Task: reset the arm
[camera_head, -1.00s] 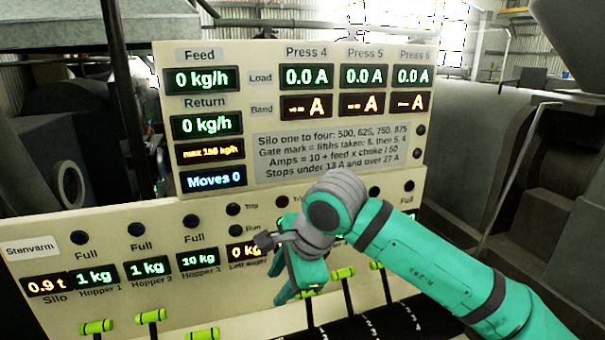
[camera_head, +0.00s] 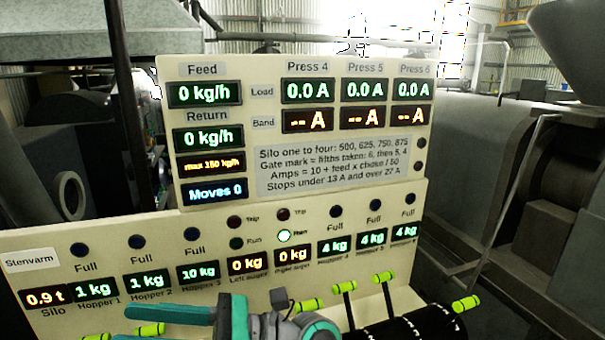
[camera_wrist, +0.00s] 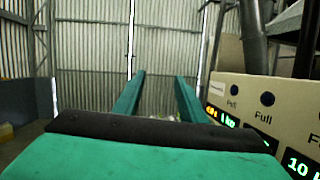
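My gripper (camera_wrist: 160,76) is open and empty in the wrist view, its two teal fingers standing apart and pointing at a corrugated wall. In the head view my gripper (camera_head: 124,325) is low at the bottom edge, its fingers pointing left in front of the control panel's lower part. The frame cuts off part of it and most of my arm. The cream control panel (camera_head: 215,225) shows 0 kg/h for Feed and Return, Moves 0, and 0.0 A for Presses 4 to 6. One green Run lamp (camera_head: 284,236) is lit above the right auger readout.
Several levers with yellow-green handles stand along the panel's bottom, such as one right of centre (camera_head: 344,287) and one farther right (camera_head: 466,304). Another handle (camera_head: 150,329) shows close by my fingers. Large grey machinery (camera_head: 470,160) stands at right.

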